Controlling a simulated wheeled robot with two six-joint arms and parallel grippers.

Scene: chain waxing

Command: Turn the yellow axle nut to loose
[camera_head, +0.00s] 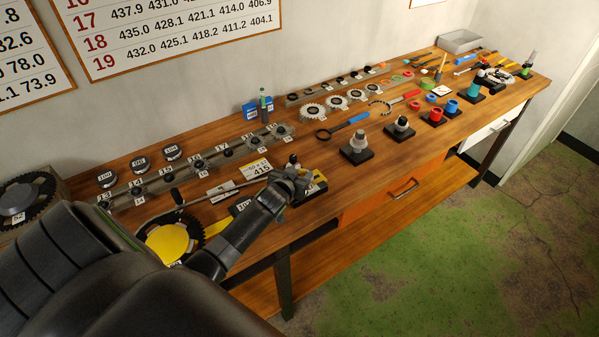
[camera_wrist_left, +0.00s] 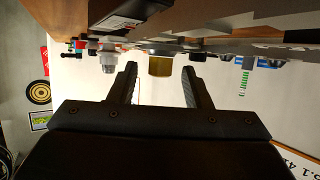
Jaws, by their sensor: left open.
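My left gripper (camera_head: 291,184) reaches over the front of the wooden bench, beside a yellow and black piece (camera_head: 317,187). In the left wrist view, the two fingers of the gripper (camera_wrist_left: 159,72) are spread apart. In the head view I cannot make out the nut clearly near my gripper. My right gripper is not in view.
A large yellow disc (camera_head: 168,243) with a dark toothed rim lies near my left arm. A dark bottle (camera_head: 263,106) stands farther back.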

